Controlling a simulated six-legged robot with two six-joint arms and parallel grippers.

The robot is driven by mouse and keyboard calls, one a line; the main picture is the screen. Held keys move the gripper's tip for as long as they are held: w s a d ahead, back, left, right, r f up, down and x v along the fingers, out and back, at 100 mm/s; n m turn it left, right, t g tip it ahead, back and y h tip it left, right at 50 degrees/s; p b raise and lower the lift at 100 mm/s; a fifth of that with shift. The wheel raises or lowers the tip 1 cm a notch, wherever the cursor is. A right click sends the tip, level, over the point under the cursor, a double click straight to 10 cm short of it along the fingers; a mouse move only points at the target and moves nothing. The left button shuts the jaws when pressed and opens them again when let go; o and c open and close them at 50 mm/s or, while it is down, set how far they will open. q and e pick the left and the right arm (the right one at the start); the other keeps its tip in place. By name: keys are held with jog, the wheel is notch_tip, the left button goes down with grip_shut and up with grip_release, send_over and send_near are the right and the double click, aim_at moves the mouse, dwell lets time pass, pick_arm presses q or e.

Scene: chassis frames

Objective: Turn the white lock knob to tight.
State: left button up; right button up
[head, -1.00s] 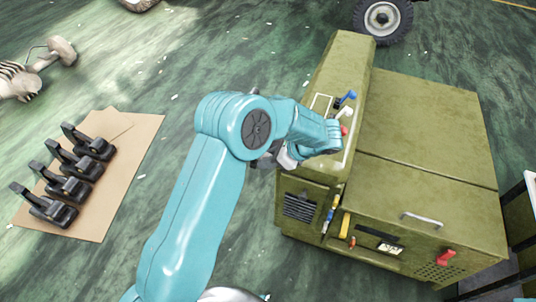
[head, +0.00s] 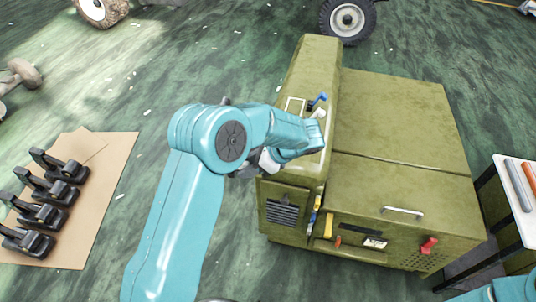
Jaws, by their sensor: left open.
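The olive-green machine (head: 400,120) stands in the middle right of the head view. A small white part (head: 318,113), which may be the lock knob, shows on its raised left panel, just below a blue lever (head: 319,99). I cannot read its setting. My left arm reaches over the panel from the lower left, its wrist just below the white part. My left gripper (head: 268,160) is open and partly hidden beneath the wrist, by the panel's left edge; I cannot tell whether it touches anything. My right gripper is out of view; only a teal bit of that arm shows at lower right.
A cardboard sheet (head: 108,165) with several black tools lies on the floor at left. A white-topped table (head: 510,205) with rods stands at right. Wheels (head: 347,19) stand at the back. The machine's front has a red knob (head: 429,245) and a handle (head: 402,210). Green floor is open between.

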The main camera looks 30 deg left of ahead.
pick_arm(q)
jog(key=v, duration=1.4)
jog(key=shift+d+b, duration=0.2)
jog(key=shift+b, duration=0.1)
jog(key=shift+r, duration=0.1)
jog(key=s+d+f+n+h, duration=0.2)
jog(key=s+f+h, duration=0.2)
jog(key=f, duration=0.8)
jog(key=s+d+f+n+h, duration=0.1)
jog(key=s+d+f+h, duration=0.3)
jog(key=f, duration=0.7)
jog(key=s+d+f+n+t+h, duration=0.1)
jog(key=s+f+n+h, duration=0.3)
jog(key=s+n, duration=1)
notch_tip(320, 180, down, 3)
jog(key=shift+s+f+t+h, duration=0.2)
jog(key=shift+s+t+h, duration=0.1)
jog(key=shift+s+t, duration=0.65)
jog(key=shift+d, duration=0.1)
